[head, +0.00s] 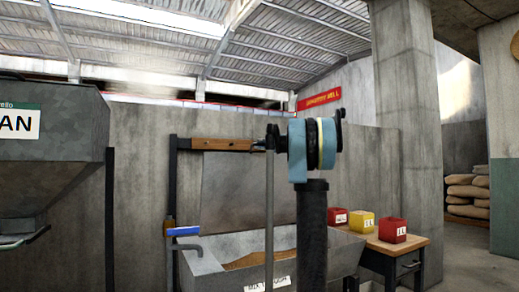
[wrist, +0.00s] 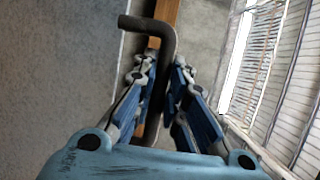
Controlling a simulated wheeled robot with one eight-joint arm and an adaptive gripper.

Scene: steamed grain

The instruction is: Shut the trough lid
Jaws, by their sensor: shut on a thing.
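The trough (head: 205,262) stands low by the wall with grain (head: 262,258) in it. Its grey lid (head: 240,190) is raised, nearly upright, behind the opening. A wooden bar (head: 222,144) runs along the lid's top edge and shows in the wrist view (wrist: 167,12). In the wrist view my gripper (wrist: 165,60) is shut on a dark bent metal handle (wrist: 148,24) beside this bar.
A grey hopper (head: 55,150) hangs at the left. A wooden table (head: 400,246) at the right of the trough bears red (head: 392,230) and yellow (head: 361,222) boxes. A concrete pillar (head: 405,120) stands behind it. Sacks (head: 467,190) lie farther right. Floor is clear at the lower right.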

